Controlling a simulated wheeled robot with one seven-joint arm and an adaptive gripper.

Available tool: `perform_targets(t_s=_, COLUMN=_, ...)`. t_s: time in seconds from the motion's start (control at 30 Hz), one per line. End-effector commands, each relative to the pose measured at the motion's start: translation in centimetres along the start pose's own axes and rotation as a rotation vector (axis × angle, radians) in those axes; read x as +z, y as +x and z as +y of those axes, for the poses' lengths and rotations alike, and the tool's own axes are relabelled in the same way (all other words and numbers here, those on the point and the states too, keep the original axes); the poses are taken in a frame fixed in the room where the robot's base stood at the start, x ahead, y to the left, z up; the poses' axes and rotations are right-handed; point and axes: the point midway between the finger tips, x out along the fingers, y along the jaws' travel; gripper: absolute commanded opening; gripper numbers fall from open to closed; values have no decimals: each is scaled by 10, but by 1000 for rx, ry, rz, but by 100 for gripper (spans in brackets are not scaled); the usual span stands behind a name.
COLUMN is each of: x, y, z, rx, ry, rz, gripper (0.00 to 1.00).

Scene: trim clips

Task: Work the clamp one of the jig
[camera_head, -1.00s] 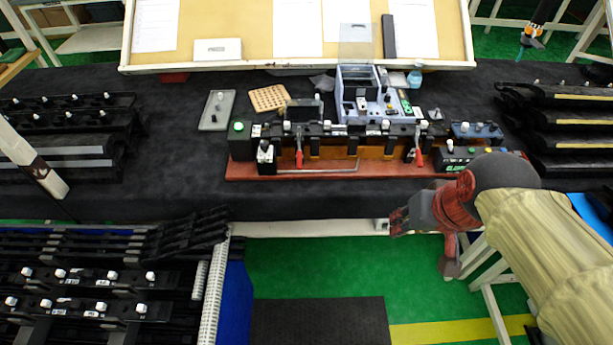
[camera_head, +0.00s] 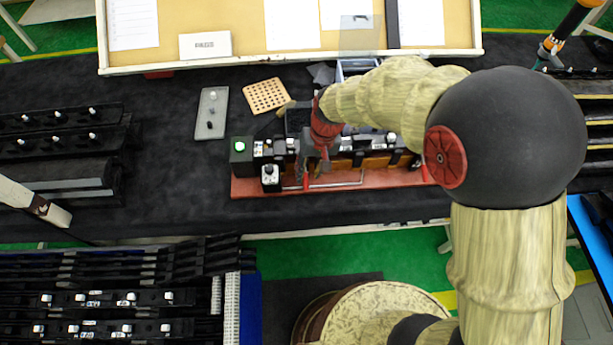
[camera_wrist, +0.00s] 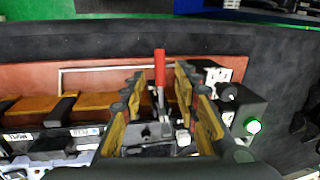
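The jig is a row of black blocks on a red-brown base (camera_head: 400,180) on the dark table. In the wrist view, a clamp with an upright red handle (camera_wrist: 160,68) stands between my gripper's fingers (camera_wrist: 161,85). The fingers are apart, one on each side of the handle, with gaps showing. In the head view, my gripper (camera_head: 312,165) is over the left part of the jig, at the left clamp.
A lit green button (camera_head: 240,146) is on the jig's left end. A grey tray (camera_head: 211,113) and a perforated tan board (camera_head: 266,96) lie behind it. Black racks (camera_head: 60,150) stand at left. The dark table in front of the jig is clear.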

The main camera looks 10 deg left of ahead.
Motion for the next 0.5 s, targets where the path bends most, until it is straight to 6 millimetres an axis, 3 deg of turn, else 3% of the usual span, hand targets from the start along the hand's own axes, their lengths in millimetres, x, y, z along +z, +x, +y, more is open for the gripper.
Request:
perform_targets(t_s=0.2, x=0, y=30, z=0, rx=0, ry=0, rz=-2, gripper=31)
perform_targets(t_s=0.5, x=0, y=41, z=0, rx=0, ry=-1, rz=1, gripper=31)
